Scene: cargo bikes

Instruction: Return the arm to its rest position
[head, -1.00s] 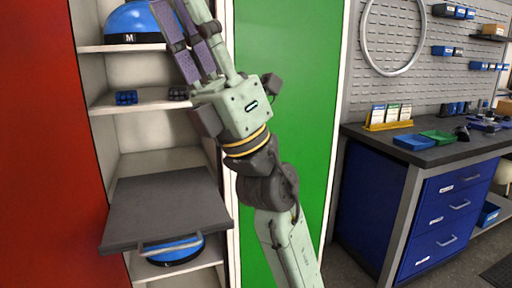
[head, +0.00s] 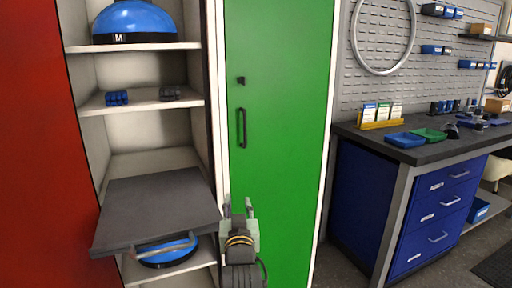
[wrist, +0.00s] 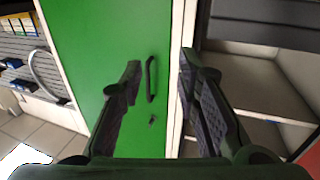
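My gripper (head: 239,203) is low in the head view, in front of the bottom part of the green door (head: 280,120), with its fingers pointing up. In the wrist view my gripper (wrist: 160,68) has its two fingers spread apart, with nothing between them but the background of the green door and its black handle (wrist: 150,78). The fingers appear apart from the door. My arm below the gripper is mostly cut off by the bottom edge of the head view.
A red door (head: 35,150) stands left, a blue-drawer workbench (head: 435,215) right.

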